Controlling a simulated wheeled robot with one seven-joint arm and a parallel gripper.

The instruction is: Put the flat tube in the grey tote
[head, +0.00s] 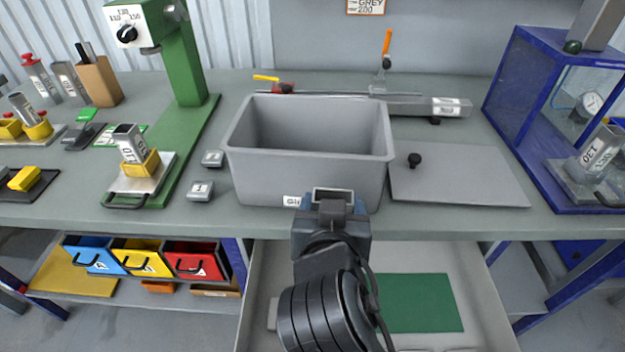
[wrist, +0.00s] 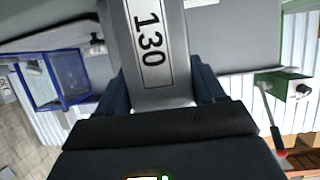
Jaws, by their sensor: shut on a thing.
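My gripper (head: 332,208) is shut on the flat tube, a grey metal rectangular tube whose open end (head: 334,190) shows just above the jaws in the head view. In the wrist view the tube (wrist: 178,62) sits between the dark fingers of my gripper (wrist: 160,88), with a label reading 130. The grey tote (head: 255,170) stands on the bench, open at the top; the part of its inside that shows looks empty. My gripper and the tube overlap its front wall in the head view and partly hide its label. The gap between tube and tote cannot be judged.
A flat grey plate with a black knob (head: 460,178) lies right of the tote. A green press (head: 185,75) with a tube in a yellow holder stands left. A blue-framed cabinet (head: 535,110) is at right. An open drawer (head: 470,260) with a green mat is below.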

